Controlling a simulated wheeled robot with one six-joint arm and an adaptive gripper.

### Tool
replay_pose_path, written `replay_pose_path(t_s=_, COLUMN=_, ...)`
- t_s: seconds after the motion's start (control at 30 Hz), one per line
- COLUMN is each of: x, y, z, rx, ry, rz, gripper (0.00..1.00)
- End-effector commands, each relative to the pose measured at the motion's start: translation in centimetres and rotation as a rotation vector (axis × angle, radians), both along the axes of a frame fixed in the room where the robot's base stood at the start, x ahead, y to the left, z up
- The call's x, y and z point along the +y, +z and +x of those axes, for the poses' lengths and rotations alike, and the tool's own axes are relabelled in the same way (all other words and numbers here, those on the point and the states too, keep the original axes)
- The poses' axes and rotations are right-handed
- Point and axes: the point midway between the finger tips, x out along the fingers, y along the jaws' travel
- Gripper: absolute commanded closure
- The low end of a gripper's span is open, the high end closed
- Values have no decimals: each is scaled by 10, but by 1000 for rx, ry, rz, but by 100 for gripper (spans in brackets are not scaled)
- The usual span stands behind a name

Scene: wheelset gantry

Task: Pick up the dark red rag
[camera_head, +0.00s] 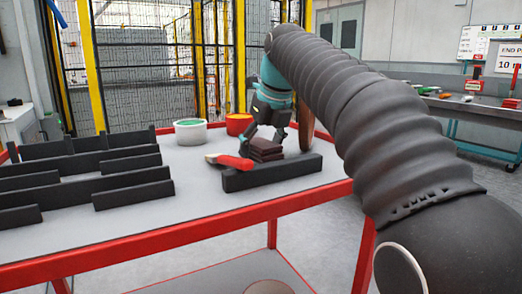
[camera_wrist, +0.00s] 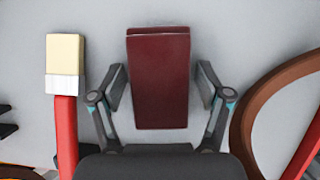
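The dark red rag (camera_wrist: 160,85) is a folded rectangular stack lying on the grey tabletop. In the head view the rag (camera_head: 265,150) looks dark brownish, behind the black bar. My gripper (camera_wrist: 161,86) is open, with one finger on each side of the rag and a gap to both long edges. In the head view my gripper (camera_head: 264,133) points down just above the rag. The near end of the rag stops short of my gripper's palm in the wrist view. Whether the fingertips reach down beside the rag is hard to tell.
A red-handled brush (camera_wrist: 65,110) lies close left of the rag. A brown ring (camera_wrist: 245,125) is to the right. A black bar (camera_head: 272,172) stands in front. A white tub (camera_head: 190,133) and a red tub (camera_head: 238,124) are behind. Dark rails (camera_head: 133,194) fill the table's left.

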Motion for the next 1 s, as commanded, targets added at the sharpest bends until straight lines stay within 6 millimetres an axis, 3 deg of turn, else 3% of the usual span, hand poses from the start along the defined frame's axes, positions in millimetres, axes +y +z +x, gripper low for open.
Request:
replay_pose_path(t_s=0.03, x=0, y=0, z=0, rx=0, ry=0, rz=0, gripper=46)
replay_pose_path(t_s=0.13, x=0, y=0, z=0, rx=0, ry=0, rz=0, gripper=71)
replay_pose_path(t_s=0.23, x=0, y=0, z=0, rx=0, ry=0, rz=0, gripper=73)
replay_pose_path(t_s=0.27, x=0, y=0, z=0, rx=0, ry=0, rz=0, gripper=79)
replay_pose_path(t_s=0.63, x=0, y=4, z=1, rx=-2, ry=0, rz=0, gripper=79)
replay_pose_path(t_s=1.0, x=0, y=78, z=1, rx=-2, ry=0, rz=1, gripper=79)
